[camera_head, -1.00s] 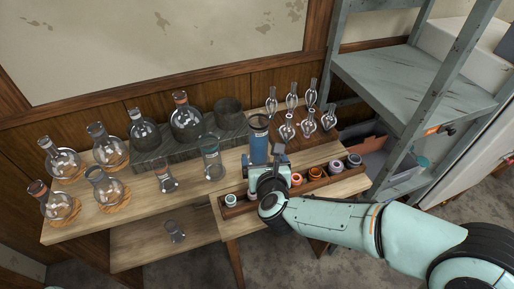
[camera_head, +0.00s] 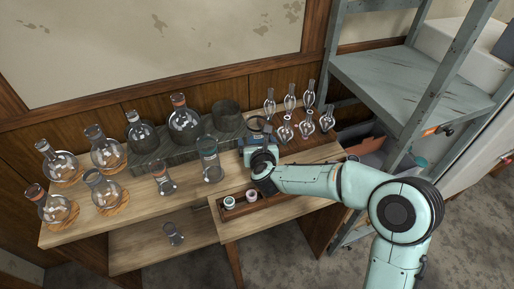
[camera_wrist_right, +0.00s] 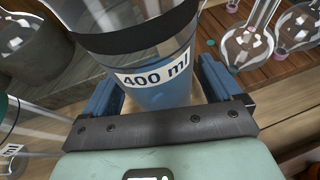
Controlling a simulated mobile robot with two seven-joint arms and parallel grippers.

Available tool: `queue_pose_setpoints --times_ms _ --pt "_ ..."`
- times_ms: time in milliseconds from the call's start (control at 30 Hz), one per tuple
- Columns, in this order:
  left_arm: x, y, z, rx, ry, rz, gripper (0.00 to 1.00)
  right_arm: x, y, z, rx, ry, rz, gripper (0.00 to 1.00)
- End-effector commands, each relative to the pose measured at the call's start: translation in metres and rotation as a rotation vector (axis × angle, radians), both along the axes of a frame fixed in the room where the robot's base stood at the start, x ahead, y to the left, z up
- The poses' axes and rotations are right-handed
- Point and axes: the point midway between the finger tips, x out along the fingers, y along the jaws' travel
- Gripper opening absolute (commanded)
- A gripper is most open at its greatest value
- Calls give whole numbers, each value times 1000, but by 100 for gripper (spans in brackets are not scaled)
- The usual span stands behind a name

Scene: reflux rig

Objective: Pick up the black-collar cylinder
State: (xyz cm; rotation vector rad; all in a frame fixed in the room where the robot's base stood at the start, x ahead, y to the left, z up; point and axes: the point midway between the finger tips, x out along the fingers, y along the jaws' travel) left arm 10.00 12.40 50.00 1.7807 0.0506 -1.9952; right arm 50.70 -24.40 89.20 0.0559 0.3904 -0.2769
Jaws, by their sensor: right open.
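The black-collar cylinder (camera_head: 257,124) stands at the back of the table, its lower part hidden by my right gripper (camera_head: 262,140) in the head view. In the right wrist view the clear cylinder (camera_wrist_right: 150,45) has a black band and a "400 ml" label, with blue behind or in its lower part. The blue fingers of my right gripper (camera_wrist_right: 160,84) are open, one on each side of it. I cannot tell whether they touch it. My left gripper is not in view.
A second cylinder (camera_head: 210,160) stands close on the left, and also shows at the wrist view's left edge (camera_wrist_right: 12,112). Glass bulbs (camera_head: 285,129) stand close behind right. Flasks (camera_head: 110,152) fill the left side. A wooden rack (camera_head: 243,210) with small jars lies in front.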

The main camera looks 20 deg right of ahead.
Motion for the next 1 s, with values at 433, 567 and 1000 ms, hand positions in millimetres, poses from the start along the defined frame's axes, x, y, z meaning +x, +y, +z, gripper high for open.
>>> queue_pose_setpoints --times_ms 433,567,1000 --pt "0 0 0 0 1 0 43 3 -1 -2 0 0 -1 37" --pt "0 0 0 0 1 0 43 3 -1 0 -1 -3 -1 19" --pt "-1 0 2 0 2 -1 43 3 -1 8 -1 -5 -2 19"
